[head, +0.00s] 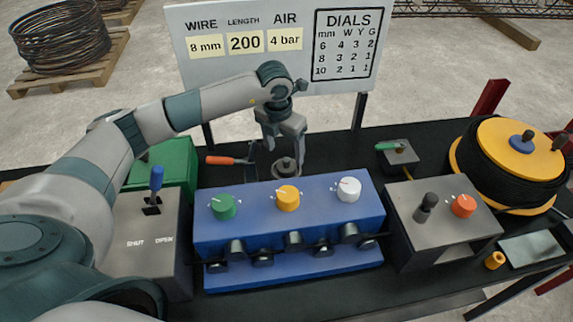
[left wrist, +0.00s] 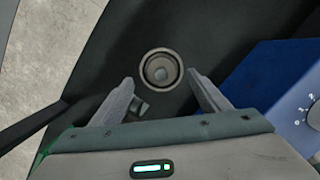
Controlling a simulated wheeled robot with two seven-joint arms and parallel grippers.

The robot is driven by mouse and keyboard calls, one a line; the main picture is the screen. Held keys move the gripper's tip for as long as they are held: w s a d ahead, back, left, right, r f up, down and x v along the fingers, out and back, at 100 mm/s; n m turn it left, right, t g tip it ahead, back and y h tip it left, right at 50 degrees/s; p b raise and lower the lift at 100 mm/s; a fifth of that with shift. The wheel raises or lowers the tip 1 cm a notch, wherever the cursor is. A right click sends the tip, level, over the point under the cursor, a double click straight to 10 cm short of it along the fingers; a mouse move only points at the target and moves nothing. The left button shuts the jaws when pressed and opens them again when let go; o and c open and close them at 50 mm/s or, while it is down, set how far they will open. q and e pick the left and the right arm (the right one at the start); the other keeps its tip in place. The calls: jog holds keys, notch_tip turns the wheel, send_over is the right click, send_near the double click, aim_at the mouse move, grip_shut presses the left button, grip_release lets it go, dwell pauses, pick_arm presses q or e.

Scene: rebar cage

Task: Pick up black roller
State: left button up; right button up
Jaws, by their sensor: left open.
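A dark round roller (head: 287,168) with a lighter rim stands on the black bench behind the blue machine (head: 290,235). In the left wrist view the roller (left wrist: 161,69) shows from above as rings with a dark centre. My left gripper (head: 284,146) is open and points down above it. In the left wrist view the two fingertips (left wrist: 160,80) lie on either side of the roller's near edge, with nothing held between them. Several black rollers (head: 293,240) are also fitted along the front of the blue machine. My right gripper is not in view.
A grey lever box (head: 150,235), a grey control box (head: 440,215) and a yellow-topped spool (head: 510,150) flank the blue machine. A sign board (head: 280,50) stands behind the bench.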

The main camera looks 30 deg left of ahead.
aim_at(286, 159)
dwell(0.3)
pick_arm(q)
jog(key=shift+f+p, duration=0.75)
jog(key=shift+p, duration=0.15)
jog(key=f, duration=0.1)
jog(key=f+p, duration=0.1)
jog(key=f, duration=0.1)
jog(key=shift+w+d, duration=0.15)
jog(key=shift+w, duration=0.1)
jog(key=shift+w+f, duration=0.1)
jog(key=shift+f, duration=0.25)
jog(key=c, duration=1.5)
jog(key=shift+o, duration=0.2)
jog(key=shift+r+p, duration=0.1)
jog(key=shift+p, duration=0.2)
